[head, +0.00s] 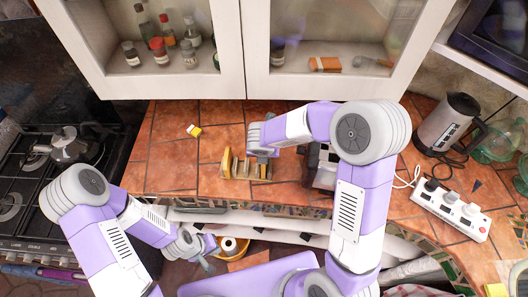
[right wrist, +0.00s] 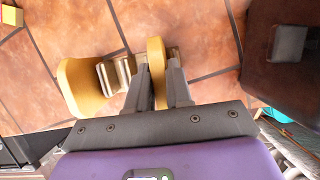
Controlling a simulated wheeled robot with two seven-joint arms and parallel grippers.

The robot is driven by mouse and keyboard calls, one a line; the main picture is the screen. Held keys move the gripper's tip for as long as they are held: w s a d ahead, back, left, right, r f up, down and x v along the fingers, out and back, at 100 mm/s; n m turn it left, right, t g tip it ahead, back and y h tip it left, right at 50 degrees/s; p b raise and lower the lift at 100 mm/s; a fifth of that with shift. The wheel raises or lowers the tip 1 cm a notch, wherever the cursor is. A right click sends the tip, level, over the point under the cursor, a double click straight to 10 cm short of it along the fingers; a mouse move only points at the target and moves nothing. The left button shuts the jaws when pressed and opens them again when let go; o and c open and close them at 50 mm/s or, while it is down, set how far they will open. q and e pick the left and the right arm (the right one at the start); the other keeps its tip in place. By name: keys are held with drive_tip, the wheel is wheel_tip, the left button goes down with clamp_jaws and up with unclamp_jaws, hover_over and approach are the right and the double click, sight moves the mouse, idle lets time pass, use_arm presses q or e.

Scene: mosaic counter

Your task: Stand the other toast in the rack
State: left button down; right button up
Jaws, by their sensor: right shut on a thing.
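The toast rack (head: 246,172) stands on the tiled counter near its front edge; its pale slats (right wrist: 115,76) show in the right wrist view. One tan toast (head: 227,161) is upright at the rack's left end, and it also shows in the right wrist view (right wrist: 80,88). My right gripper (right wrist: 158,92) is shut on the other toast (right wrist: 156,62), held edge-up at the rack. I cannot tell whether this toast rests in a slot. In the head view the right gripper (head: 264,150) partly hides the rack. My left gripper (head: 208,254) is low in front of the counter, fingers apart and empty.
A dark toaster (head: 322,166) stands close to the right of the rack. A small yellow block (head: 194,130) lies behind the rack to the left. A kettle (head: 448,122) and a power strip (head: 450,211) are at the right. The counter left of the rack is clear.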

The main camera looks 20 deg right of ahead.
drive_tip(key=shift+f+b, duration=0.3)
drive_tip(key=shift+f, duration=0.1)
drive_tip(key=o, duration=0.5)
idle(0.6)
drive_tip(key=o, duration=0.6)
drive_tip(key=shift+c, duration=0.2)
drive_tip(key=p+v, duration=0.1)
drive_tip(key=v, duration=0.6)
drive_tip(key=shift+s+r+p, duration=0.1)
drive_tip(key=shift+r+p, duration=0.2)
drive_tip(key=shift+p, duration=0.05)
